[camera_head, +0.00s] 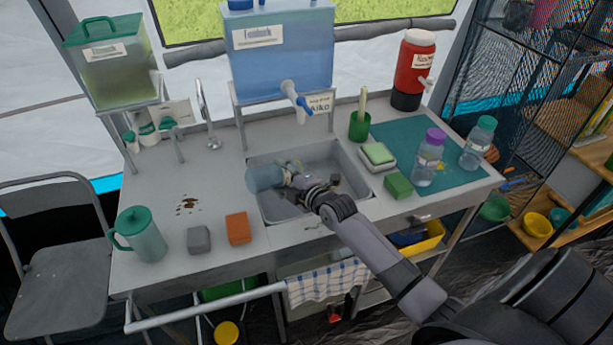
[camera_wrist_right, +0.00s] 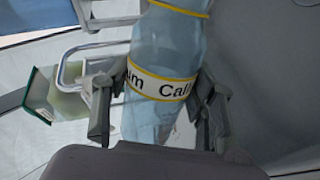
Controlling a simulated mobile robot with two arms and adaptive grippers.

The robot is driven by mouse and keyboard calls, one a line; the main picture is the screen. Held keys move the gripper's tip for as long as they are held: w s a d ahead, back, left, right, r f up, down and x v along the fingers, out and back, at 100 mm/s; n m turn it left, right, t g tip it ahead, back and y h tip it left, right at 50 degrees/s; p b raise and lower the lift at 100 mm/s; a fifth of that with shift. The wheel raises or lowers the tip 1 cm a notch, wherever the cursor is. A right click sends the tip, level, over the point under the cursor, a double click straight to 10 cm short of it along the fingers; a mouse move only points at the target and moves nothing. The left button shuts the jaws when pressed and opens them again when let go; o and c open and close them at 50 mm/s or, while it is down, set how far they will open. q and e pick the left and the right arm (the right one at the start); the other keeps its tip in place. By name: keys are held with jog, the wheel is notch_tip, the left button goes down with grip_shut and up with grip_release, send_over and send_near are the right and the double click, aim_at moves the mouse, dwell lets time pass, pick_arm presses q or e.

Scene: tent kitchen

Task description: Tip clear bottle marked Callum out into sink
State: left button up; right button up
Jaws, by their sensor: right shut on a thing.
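My right gripper (camera_head: 303,186) is over the sink (camera_head: 330,154) and shut on a clear, bluish bottle (camera_head: 263,178). In the head view the bottle lies about sideways above the left part of the basin, one end pointing left. In the right wrist view the bottle (camera_wrist_right: 165,45) sits between both fingers of the gripper (camera_wrist_right: 155,100). Its yellow-edged white label (camera_wrist_right: 160,84) shows part of "Callum". I cannot tell how much liquid is inside; no stream is visible. My left gripper is out of view.
A grey sponge (camera_head: 199,239), an orange sponge (camera_head: 238,228) and a green jug (camera_head: 141,236) stand left of the sink. A purple-capped bottle (camera_head: 428,162) and another bottle (camera_head: 478,143) stand on the right mat (camera_head: 400,130). A blue tank's tap (camera_head: 298,100) overhangs the sink's back.

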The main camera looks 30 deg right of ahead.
jog(key=shift+d+r+m, duration=0.25)
jog(key=shift+r+m, duration=0.05)
jog(key=shift+r, duration=0.05)
